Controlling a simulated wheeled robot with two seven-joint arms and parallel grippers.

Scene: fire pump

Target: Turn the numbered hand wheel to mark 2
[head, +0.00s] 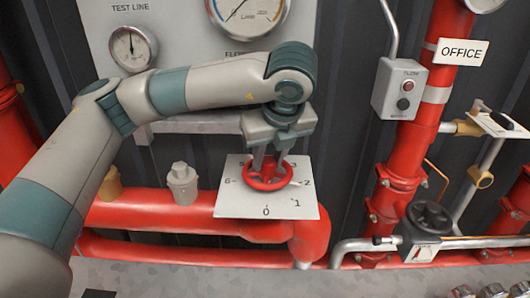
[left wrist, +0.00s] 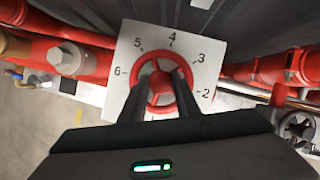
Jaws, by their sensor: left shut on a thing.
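The red hand wheel (head: 268,186) sits in front of a white plate (head: 235,205) with numbers around it. In the head view 0 and 1 are below the wheel, 2 is at its right and 6 at its left. The wheel (left wrist: 187,75) also shows in the left wrist view, with 2 to 6 readable on the plate (left wrist: 125,55). My left gripper (head: 267,163) comes down onto the wheel, and its two fingers (left wrist: 160,105) are shut on it. A clear pointer on the wheel cannot be made out. My right gripper is out of view.
Red pipes (head: 160,210) run behind and below the plate. A grey FLOW switch box (head: 400,89) and a red vertical pipe stand at the right. A black hand wheel (head: 430,219) is at the lower right. Gauges (head: 132,48) hang above my left arm.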

